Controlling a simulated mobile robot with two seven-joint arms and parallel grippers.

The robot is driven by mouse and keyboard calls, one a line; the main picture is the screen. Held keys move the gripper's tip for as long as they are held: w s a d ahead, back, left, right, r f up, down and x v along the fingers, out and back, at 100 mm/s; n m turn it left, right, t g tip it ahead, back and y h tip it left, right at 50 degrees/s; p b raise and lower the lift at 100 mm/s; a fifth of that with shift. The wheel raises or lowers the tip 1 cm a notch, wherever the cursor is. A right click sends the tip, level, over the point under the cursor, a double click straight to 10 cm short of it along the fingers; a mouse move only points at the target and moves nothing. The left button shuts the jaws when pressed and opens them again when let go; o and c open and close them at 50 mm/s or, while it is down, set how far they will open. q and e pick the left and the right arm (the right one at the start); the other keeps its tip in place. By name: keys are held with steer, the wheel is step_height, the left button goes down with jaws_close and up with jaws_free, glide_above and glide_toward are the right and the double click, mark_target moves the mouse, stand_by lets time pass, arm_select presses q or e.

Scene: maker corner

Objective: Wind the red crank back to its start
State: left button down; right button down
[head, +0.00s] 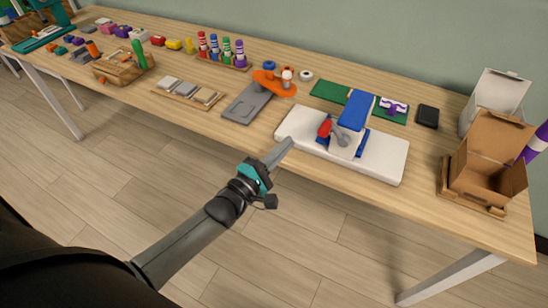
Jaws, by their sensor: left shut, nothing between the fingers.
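The red crank (325,129) is a red knob on a grey arm, on the side of a blue and white device (357,112). The device stands on a white base board (385,163) near the table's front edge. The knob points left, and the grey arm runs right from it to a pivot on the white block. My left gripper (288,144) is shut and empty, with its tips at the front edge of the white board, left of and below the knob and apart from it. My right gripper is not in view.
An orange piece (274,84) and a grey plate (247,102) lie left of the board. A green board (330,92) and black box (427,115) lie behind. An open cardboard box (489,153) stands at right. Floor in front of the table is clear.

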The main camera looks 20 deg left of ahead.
arm_select(q)
steer(key=w+d, duration=0.1)
steer(key=w+d+r, duration=0.1)
steer(key=d, duration=0.1)
steer(key=w+d+r, duration=0.1)
steer(key=shift+w+d, duration=0.2)
stand_by(0.3)
steer(key=shift+d+r+p, duration=0.6)
steer(key=shift+r+p, duration=0.05)
steer(key=shift+p, duration=0.25)
steer(key=shift+a+f, duration=0.1)
